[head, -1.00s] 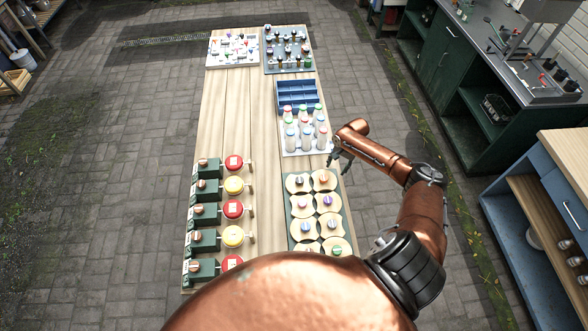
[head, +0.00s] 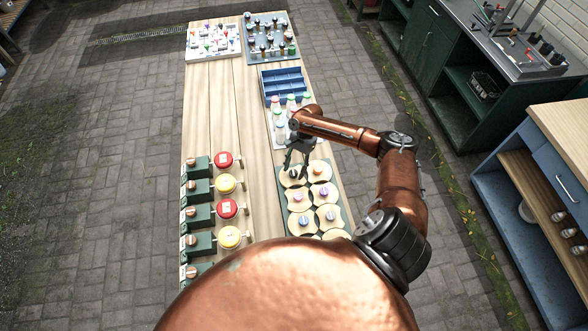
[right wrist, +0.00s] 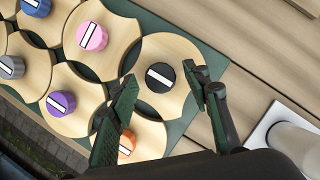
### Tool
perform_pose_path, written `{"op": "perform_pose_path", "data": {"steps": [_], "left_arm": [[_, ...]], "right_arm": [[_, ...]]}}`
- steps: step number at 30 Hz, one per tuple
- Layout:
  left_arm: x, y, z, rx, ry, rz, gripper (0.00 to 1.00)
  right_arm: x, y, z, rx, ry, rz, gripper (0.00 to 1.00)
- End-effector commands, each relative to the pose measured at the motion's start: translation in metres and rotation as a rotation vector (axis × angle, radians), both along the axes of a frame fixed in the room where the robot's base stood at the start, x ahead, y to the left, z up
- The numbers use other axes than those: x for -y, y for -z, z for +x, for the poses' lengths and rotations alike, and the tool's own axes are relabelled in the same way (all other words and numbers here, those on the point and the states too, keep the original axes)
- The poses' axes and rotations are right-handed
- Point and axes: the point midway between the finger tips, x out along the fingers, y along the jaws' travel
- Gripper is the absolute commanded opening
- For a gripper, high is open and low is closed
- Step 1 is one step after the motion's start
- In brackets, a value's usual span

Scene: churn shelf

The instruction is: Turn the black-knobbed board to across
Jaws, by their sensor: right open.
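The black-knobbed board (right wrist: 172,105) is a pale round wooden board with scooped sides, on a green base (right wrist: 190,143). Its black knob (right wrist: 160,77) has a white bar lying on a slant in the right wrist view. In the head view the board (head: 285,181) is at the far left corner of the set, partly hidden by my gripper. My right gripper (head: 297,172) points down over it. In the right wrist view its open fingers stand on either side of the black knob, with nothing between them but the view of the knob. My left gripper is not in view.
Neighbouring boards carry pink (right wrist: 92,36), purple (right wrist: 61,103) and orange (right wrist: 126,144) knobs; the orange one is partly behind a finger. White bottles (head: 280,118) and a blue tray (head: 285,85) stand just beyond. Red and yellow discs (head: 226,183) line the left side. The table's middle is bare.

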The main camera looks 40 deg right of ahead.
Motion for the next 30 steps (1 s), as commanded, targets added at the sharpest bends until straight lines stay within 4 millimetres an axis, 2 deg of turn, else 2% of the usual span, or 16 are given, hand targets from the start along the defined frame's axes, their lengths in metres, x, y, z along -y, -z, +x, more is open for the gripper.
{"op": "perform_pose_path", "data": {"steps": [3,9,27,30], "left_arm": [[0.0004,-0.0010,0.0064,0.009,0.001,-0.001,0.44],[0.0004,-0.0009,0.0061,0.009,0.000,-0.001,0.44],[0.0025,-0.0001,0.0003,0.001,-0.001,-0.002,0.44],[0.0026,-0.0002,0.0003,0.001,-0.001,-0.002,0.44]], "right_arm": [[-0.0010,0.0028,0.0001,0.000,0.000,-0.001,0.44],[-0.0017,0.0031,0.0008,0.001,-0.002,-0.001,0.44],[-0.0015,0.0032,0.0004,0.001,-0.002,-0.001,0.03],[-0.0016,0.0032,0.0004,0.001,-0.004,-0.001,0.02]]}}
